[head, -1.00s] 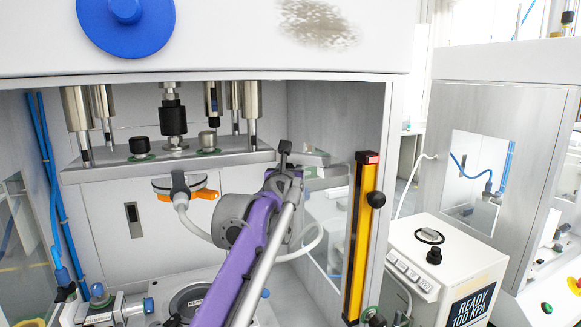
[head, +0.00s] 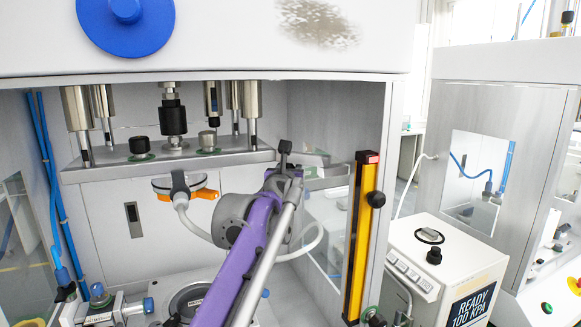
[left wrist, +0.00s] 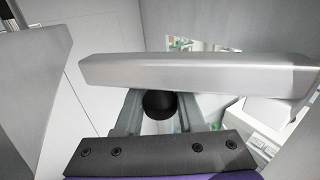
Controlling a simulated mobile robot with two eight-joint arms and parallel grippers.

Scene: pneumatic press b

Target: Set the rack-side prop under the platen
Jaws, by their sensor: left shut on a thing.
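The platen (head: 165,170) is a thick grey metal plate, level and raised on its columns in the press. My left gripper (head: 284,168) is just right of and beyond my purple arm, beside the platen's right end. In the left wrist view, my left gripper (left wrist: 158,108) is shut around a black round part (left wrist: 159,103), which I take to be the prop's knob. A smooth pale metal bar (left wrist: 200,75) lies across the view just past the fingers; I cannot tell whether it is the prop's body. Most of the grip is hidden in the head view. My right gripper is out of view.
Below the platen is a round dark fixture (head: 192,300) on the press bed. A gauge-like unit with orange parts (head: 180,187) and a pale hose hang under the platen. A yellow-black post (head: 360,240) stands at the right opening edge, near a white control box (head: 445,265).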

